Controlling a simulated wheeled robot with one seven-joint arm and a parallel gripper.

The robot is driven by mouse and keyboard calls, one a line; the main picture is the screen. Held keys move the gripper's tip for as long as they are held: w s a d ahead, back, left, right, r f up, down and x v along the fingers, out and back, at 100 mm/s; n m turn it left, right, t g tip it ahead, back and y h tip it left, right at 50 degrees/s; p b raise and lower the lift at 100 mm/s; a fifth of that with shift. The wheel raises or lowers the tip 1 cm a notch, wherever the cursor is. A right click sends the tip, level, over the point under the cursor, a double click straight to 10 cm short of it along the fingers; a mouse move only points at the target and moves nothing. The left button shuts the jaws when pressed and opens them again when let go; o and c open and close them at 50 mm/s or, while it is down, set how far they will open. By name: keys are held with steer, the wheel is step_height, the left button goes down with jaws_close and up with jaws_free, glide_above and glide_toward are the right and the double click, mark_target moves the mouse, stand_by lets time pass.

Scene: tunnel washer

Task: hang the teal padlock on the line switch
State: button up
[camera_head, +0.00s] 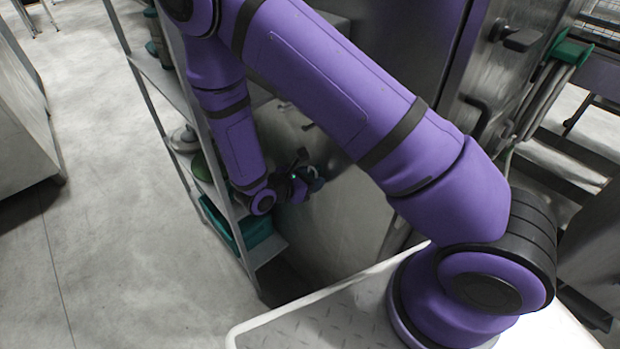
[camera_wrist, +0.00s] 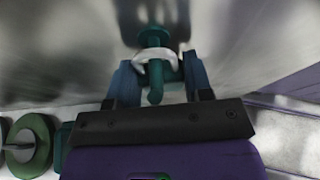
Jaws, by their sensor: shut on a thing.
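In the wrist view, my gripper (camera_wrist: 158,76) is shut on the teal padlock (camera_wrist: 172,76), whose body shows partly between the two blue fingers. Its pale shackle (camera_wrist: 138,57) appears as a ring around a teal peg (camera_wrist: 154,38), which seems to be part of the line switch on a grey metal panel. The peg's rounded end points towards the camera in front of the padlock. I cannot tell whether the shackle touches the peg. In the head view, my gripper (camera_head: 302,182) is low against the metal cabinet side, and the padlock is too small to make out clearly.
A metal shelf rack (camera_head: 190,110) stands close left of my gripper, with a teal bin (camera_head: 250,228) on its low shelf. The steel cabinet (camera_head: 345,215) is on the right. Open floor (camera_head: 100,200) lies left of the rack. Green round things (camera_wrist: 28,145) show at the wrist view's left.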

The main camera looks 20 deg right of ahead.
steer(key=shift+f, duration=0.1)
steer(key=o, duration=1)
steer(key=shift+f, duration=0.1)
steer(key=shift+o, duration=0.2)
